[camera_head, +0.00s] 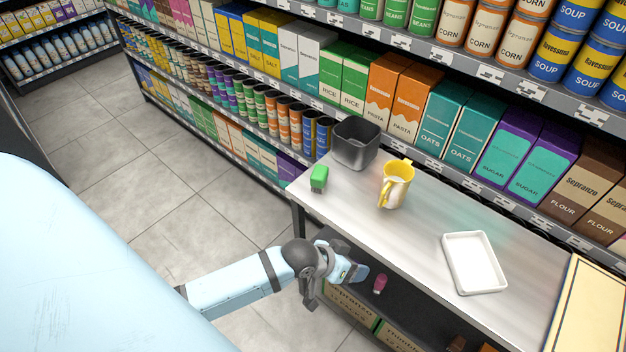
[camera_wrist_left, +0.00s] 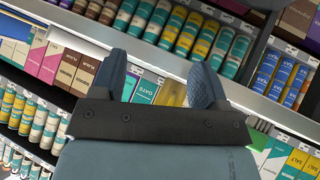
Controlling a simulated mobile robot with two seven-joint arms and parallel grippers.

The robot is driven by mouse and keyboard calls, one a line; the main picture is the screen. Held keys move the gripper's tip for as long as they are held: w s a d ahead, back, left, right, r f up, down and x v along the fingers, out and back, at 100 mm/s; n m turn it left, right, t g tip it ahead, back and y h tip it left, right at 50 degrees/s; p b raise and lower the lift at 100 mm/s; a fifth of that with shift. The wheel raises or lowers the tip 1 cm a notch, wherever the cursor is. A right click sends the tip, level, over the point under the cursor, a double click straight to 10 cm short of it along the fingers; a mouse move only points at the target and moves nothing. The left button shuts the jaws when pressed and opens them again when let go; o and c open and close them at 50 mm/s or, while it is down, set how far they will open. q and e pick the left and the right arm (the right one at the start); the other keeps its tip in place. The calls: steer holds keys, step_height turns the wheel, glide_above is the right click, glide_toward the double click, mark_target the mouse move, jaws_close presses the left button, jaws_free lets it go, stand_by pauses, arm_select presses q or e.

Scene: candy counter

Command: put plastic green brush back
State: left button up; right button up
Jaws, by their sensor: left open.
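A small green brush (camera_head: 319,178) with a darker lower part stands at the left end of the metal counter (camera_head: 425,225). A dark grey open bin (camera_head: 356,145) stands behind it near the counter's back edge. My left gripper (camera_head: 352,272) is low at the counter's front edge, well apart from the brush. In the left wrist view its two fingers (camera_wrist_left: 165,85) are spread with nothing between them. I cannot identify the brush in the wrist view. My right gripper is not in view.
A pink item (camera_head: 380,284) sits on the lower shelf near my gripper. Stocked shelves run behind the counter. The counter's middle is mostly clear.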

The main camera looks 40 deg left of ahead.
arm_select(q)
steer(key=s+a+f+m+t+y, duration=0.1)
steer(key=s+a+f+t+y, duration=0.1)
steer(key=s, duration=0.9)
steer(key=shift+a+f+t, duration=0.25)
steer(key=shift+f+t, duration=0.1)
steer(key=shift+t, duration=0.15)
